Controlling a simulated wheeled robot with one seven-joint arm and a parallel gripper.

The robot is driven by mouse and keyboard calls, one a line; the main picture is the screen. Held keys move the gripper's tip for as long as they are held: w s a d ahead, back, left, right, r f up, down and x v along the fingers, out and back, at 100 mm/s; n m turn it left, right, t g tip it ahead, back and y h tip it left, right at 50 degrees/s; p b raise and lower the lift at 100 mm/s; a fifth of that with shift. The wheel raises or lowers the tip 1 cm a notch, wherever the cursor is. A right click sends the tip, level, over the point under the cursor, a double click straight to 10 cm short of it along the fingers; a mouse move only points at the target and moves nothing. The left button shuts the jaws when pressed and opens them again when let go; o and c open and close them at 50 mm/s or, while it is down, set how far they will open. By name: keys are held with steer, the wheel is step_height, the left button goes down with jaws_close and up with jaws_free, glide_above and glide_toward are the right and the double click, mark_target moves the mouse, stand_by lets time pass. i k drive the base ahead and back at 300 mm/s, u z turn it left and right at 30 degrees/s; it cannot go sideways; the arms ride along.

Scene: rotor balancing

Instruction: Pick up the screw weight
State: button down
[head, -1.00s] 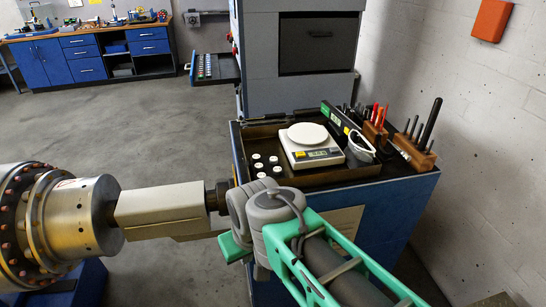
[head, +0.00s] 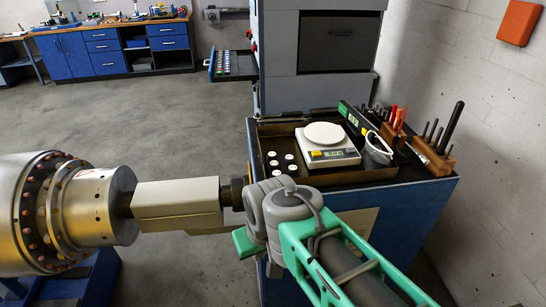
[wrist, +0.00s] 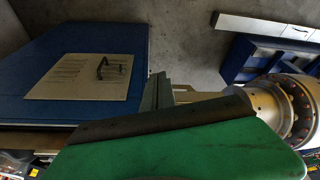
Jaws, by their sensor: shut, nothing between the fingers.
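Several small white-topped round pieces (head: 283,159) stand in the left part of a brown-edged tray (head: 262,172) on the blue cart; they may be the screw weights, but they are too small to be sure. An open drawer (head: 234,65) farther back holds rows of small pieces I cannot make out. My gripper shows in the wrist view, its dark fingers (wrist: 158,92) together with nothing between them. In the head view, only a green part of it (head: 244,243) shows, in front of the cart, apart from the tray. No small white-topped pieces show in the wrist view.
Tools in wooden blocks (head: 432,157) stand at the cart's right. A large metal rotor (head: 85,207) with a pale shaft lies left, close to my arm. Grey floor is open behind it.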

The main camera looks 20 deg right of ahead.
mark_target(272, 155)
steer(key=z, duration=0.05)
steer(key=k, duration=0.5)
steer(key=u, duration=0.7)
steer(key=i, duration=1.3)
steer(key=u, duration=0.3)
